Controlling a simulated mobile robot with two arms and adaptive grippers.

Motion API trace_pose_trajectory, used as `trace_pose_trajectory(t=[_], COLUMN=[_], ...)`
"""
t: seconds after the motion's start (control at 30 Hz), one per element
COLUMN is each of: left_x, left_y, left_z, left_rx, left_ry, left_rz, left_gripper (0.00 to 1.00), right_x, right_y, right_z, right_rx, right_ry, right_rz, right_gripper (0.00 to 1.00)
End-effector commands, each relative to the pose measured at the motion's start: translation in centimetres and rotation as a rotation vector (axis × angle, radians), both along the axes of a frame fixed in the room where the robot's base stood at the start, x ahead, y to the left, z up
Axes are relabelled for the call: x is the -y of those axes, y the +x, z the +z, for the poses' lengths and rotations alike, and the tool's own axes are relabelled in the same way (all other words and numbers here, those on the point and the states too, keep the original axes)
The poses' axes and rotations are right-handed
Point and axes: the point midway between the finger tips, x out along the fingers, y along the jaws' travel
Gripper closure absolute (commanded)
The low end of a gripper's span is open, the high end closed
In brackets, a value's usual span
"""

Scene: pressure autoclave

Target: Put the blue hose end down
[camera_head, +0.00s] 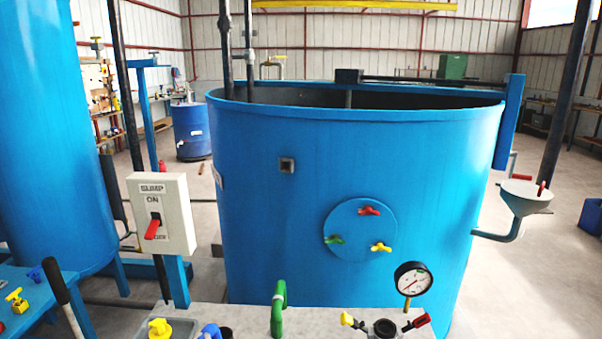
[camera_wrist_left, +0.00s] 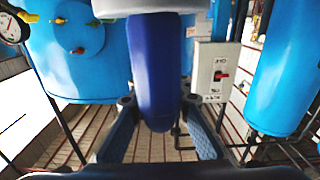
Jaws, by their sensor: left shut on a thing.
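The blue hose end (camera_wrist_left: 155,75) fills the middle of the left wrist view, coming down from a pale rounded part at the top edge. My left gripper (camera_wrist_left: 160,118) has one dark finger on each side of it and is shut on it. The far part of the hose is hidden. In the head view a small blue piece (camera_head: 209,331) shows at the bottom edge, beside a dark round shape; I cannot tell if it is the same hose. Neither gripper can be made out in the head view.
A pale bench top (camera_head: 330,318) carries a green pipe (camera_head: 279,308), a yellow knob (camera_head: 160,328) and a pressure gauge (camera_head: 412,280). A SUMP switch box (camera_head: 162,212) stands at left. A large blue tank (camera_head: 290,220) stands behind. Bare bench shows right of the green pipe.

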Motion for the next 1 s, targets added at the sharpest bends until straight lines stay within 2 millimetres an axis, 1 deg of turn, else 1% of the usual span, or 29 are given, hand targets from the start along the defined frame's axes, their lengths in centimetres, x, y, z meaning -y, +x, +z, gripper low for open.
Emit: trace_pose_trajectory(t=[0.03, 0.1, 0.2, 0.3, 0.43, 0.87, 1.0], left_x=[-0.2, -0.5, -0.7, -0.9, -1.0, -1.0, -1.3], left_y=[-1.2, -2.5, -3.7, -4.4, -4.7, -4.6, -4.1], left_z=[0.0, 0.0, 0.1, 0.2, 0.3, 0.2, 0.6], left_rx=[-0.002, -0.004, -0.004, -0.005, -0.002, -0.002, 0.002], left_ry=[0.002, 0.007, 0.015, 0.02, 0.023, 0.022, 0.025], left_rz=[0.007, 0.014, 0.022, 0.026, 0.027, 0.028, 0.039], left_gripper=[1.0, 1.0, 1.0, 1.0, 1.0, 1.0, 1.0], right_x=[0.0, 0.0, 0.0, 0.0, 0.0, -0.1, -0.1], right_y=[0.0, 0.0, 0.0, 0.0, 0.0, 0.0, 0.0], right_z=[0.0, 0.0, 0.0, 0.0, 0.0, 0.0, 0.0], right_rx=[0.0, 0.0, 0.0, 0.0, 0.0, 0.001, 0.001], right_ry=[0.0, 0.0, 0.0, 0.0, 0.0, 0.001, 0.001], right_rz=[0.0, 0.0, 0.0, 0.0, 0.0, 0.0, 0.0], right_gripper=[0.66, 0.66, 0.66, 0.66, 0.66, 0.66, 0.66])
